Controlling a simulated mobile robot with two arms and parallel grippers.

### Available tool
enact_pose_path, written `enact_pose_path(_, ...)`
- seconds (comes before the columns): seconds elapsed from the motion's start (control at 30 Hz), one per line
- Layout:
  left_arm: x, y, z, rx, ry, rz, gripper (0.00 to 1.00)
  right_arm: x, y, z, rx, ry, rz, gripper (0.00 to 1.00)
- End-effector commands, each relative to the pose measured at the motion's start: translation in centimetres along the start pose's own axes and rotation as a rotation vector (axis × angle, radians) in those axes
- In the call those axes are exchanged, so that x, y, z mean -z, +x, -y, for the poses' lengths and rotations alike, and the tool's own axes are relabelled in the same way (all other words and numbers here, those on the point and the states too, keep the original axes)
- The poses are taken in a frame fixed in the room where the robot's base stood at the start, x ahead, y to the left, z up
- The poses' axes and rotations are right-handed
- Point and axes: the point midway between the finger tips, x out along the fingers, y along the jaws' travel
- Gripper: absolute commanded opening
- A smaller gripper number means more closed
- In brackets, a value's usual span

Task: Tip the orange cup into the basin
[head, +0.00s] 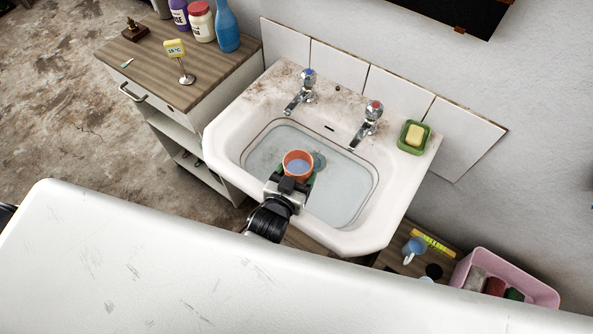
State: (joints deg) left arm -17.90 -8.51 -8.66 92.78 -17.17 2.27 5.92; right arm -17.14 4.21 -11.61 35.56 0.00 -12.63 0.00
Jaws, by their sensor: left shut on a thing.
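The orange cup (297,155) is held over the basin (225,140), above its front half. Its open top faces up toward me and a pale bluish inside shows, which may be liquid. It looks about upright. My left gripper (291,183) is shut on the cup from the near side. The basin is white and stained, with a greyish, watery-looking bottom and a dark greenish round spot, perhaps the drain, just right of the cup. My right gripper is not in view.
Two taps, blue-topped (308,78) and red-topped (373,110), stand on the back rim. A green soap dish (413,138) sits at the right corner. A wooden-topped cabinet (175,70) with bottles stands left. A pink bin (535,290) and a blue mug (414,246) are lower right.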

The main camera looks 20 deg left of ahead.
Motion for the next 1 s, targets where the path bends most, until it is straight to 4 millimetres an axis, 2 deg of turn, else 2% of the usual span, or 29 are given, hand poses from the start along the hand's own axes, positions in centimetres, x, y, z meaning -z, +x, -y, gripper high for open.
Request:
enact_pose_path(0.27,0.1,0.0,0.0,-0.001,-0.003,0.001,0.42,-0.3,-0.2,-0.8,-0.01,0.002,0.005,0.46)
enact_pose_path(0.7,0.7,-0.3,-0.2,-0.025,-0.14,0.056,0.42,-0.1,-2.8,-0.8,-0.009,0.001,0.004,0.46)
enact_pose_path(1.0,0.5,-0.3,-0.3,-0.028,-0.167,0.065,0.42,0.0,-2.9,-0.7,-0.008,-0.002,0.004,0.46)
